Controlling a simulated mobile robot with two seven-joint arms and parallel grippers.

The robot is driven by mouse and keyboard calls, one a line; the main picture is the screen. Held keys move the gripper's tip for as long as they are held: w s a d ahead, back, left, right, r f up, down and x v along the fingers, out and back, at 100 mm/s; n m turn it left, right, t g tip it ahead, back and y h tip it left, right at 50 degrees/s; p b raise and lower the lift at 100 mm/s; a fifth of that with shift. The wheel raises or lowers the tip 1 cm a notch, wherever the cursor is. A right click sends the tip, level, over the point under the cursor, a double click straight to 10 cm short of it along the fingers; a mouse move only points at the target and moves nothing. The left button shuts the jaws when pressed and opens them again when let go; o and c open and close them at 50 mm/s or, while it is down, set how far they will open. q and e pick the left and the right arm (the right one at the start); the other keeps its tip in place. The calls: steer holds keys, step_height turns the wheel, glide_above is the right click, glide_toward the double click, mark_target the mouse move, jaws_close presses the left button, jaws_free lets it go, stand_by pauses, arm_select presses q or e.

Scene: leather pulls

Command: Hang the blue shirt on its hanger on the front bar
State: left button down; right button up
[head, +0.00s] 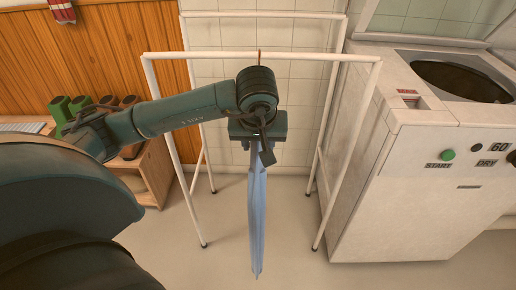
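The blue shirt (257,215) hangs straight down, seen nearly edge-on as a narrow strip, below my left gripper (257,150). A thin brown hook (258,57), apparently the hanger's, shows above my wrist at the white front bar (320,56). I cannot tell whether it rests over the bar or only lines up with it. My wrist hides the rest of the hanger. My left gripper's dark fingers are at the top of the shirt; their grip is hidden. My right gripper is out of view.
The white rack has a second bar (300,14) behind and thin legs on the floor (290,250). A washing machine (400,195) stands close on the right. A wooden bench (155,170) with green and brown boots (68,110) is on the left. Both bars look otherwise empty.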

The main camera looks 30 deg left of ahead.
arm_select(q)
steer(key=w+a+f+b, duration=0.2)
steer(key=w+a, duration=0.2)
steer(key=w, duration=0.3)
steer(key=shift+f, duration=0.25)
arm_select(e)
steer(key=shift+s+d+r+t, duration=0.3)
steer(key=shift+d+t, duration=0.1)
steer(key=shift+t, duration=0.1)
arm_select(q)
steer(key=shift+a, duration=0.1)
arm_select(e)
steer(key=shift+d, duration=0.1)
arm_select(q)
steer(key=c, duration=0.8)
jaws_free()
steer(key=shift+o, duration=0.2)
steer(key=shift+s+f, duration=0.1)
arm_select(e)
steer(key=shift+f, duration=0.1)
